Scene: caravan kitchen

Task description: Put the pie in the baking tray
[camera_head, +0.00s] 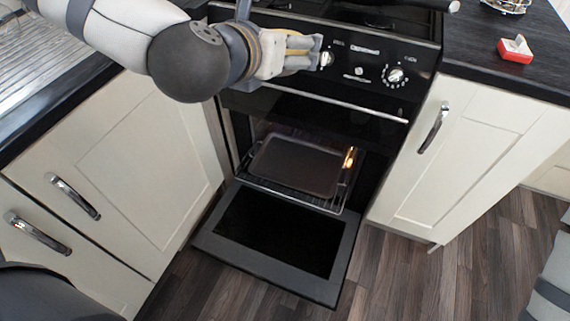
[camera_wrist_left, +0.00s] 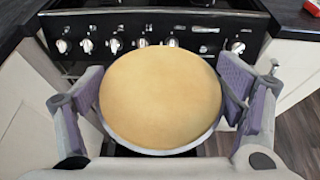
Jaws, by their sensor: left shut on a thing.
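The pie (camera_wrist_left: 160,98) is round and golden, in a pale tin, and fills the middle of the left wrist view. My left gripper (camera_wrist_left: 165,105) is shut on it, with a finger pad at each side. In the head view the left gripper (camera_head: 303,52) is in front of the stove's control panel, above the oven opening; the pie is mostly hidden there. The dark, flat baking tray (camera_head: 297,166) sits on the wire rack inside the open oven, below the gripper. The tray looks empty. My right gripper is not in view.
The oven door (camera_head: 278,234) is folded down, open. The oven rack (camera_head: 300,196) is slightly out at the front. Cream cabinets (camera_head: 462,165) stand on both sides. A small red box (camera_head: 515,52) is on the right counter. Knobs (camera_head: 395,76) line the panel.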

